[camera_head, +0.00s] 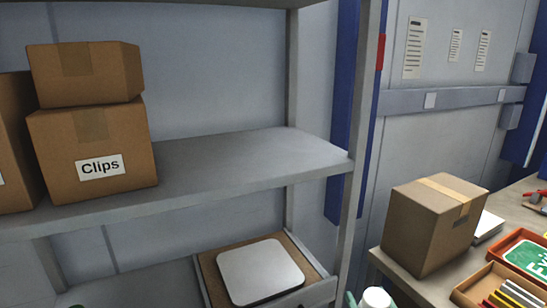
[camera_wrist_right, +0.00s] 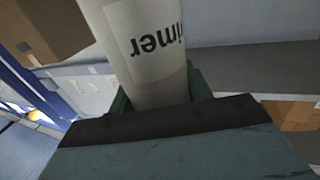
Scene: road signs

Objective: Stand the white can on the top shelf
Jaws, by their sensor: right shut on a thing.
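The white can (camera_head: 376,298) shows only its top at the bottom edge of the head view, in front of the shelving. In the right wrist view the can (camera_wrist_right: 145,50) fills the top middle, with dark lettering ending in "imer" upside down. My right gripper (camera_wrist_right: 158,95) is shut on it, with a green finger on each side. A shelf board (camera_head: 230,165) carries boxes at its left, and its right part is bare. Another board's edge (camera_head: 200,3) crosses the top of the view; its upper surface is hidden.
Cardboard boxes, one marked "Clips" (camera_head: 95,155), stand on the left of the shelf. A shelf post (camera_head: 358,130) rises at its right end. Below is a tray (camera_head: 208,268) with a pale square item (camera_head: 260,272). A taped box (camera_head: 432,225) stands on the right-hand bench.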

